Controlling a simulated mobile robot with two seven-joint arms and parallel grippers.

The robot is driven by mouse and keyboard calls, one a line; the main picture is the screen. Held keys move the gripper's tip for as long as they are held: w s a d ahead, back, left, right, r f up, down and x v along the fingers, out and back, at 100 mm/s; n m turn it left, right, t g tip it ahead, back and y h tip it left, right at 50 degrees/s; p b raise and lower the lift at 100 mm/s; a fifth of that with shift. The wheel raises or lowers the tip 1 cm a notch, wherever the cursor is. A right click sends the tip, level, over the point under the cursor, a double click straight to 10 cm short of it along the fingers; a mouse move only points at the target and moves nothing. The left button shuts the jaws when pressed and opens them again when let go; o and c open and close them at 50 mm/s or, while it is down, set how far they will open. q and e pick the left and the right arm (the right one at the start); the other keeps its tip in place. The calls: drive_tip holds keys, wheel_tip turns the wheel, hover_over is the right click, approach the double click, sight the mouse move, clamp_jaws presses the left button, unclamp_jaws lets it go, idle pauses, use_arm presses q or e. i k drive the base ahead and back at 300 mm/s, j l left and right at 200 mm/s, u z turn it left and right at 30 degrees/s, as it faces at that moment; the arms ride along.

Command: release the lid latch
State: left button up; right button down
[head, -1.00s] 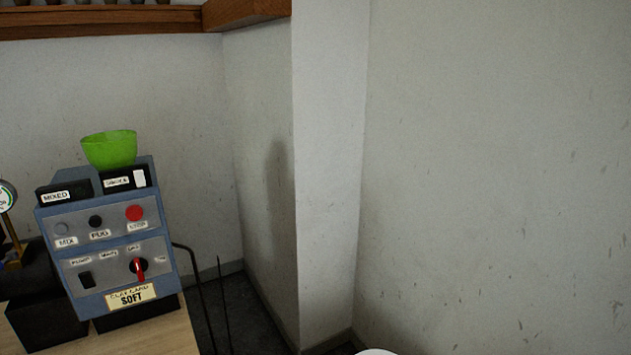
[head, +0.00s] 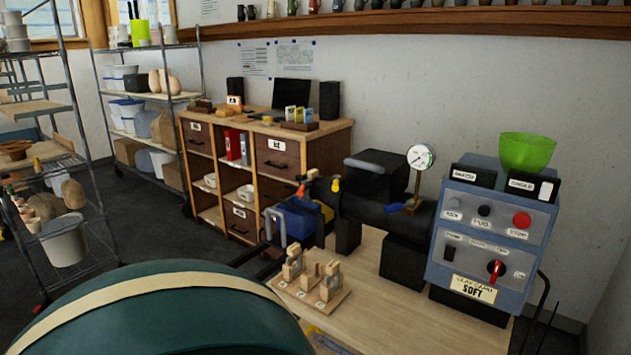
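A black machine (head: 385,211) stands on the wooden table in the head view, joined to a blue control box on its right. A raised black block with a grey bar on top (head: 376,161) rises from its back and may be the lid. A small red-tipped handle (head: 302,186) and a yellow part (head: 335,184) sit at its left end. A blue lever (head: 395,207) is at the foot of the gauge. I cannot tell which part is the lid latch, or whether it is fastened. Neither of my grippers is in view.
The blue control box (head: 484,240) carries a green bowl (head: 527,152). A pressure gauge (head: 421,157) stands beside it. A wooden block stand (head: 310,288) is at the table's front. A cabinet (head: 268,157) and wire shelves stand left. A large dark green rounded shape blocks the lower left.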

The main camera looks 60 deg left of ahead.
sight(337, 177)
drive_tip(key=u, duration=1.9)
drive_tip(key=i+j+u, duration=0.15)
drive_tip(key=u, duration=0.15)
drive_tip(key=i+j+u, duration=0.25)
drive_tip(key=i+l, duration=0.05)
drive_tip(key=l, duration=0.05)
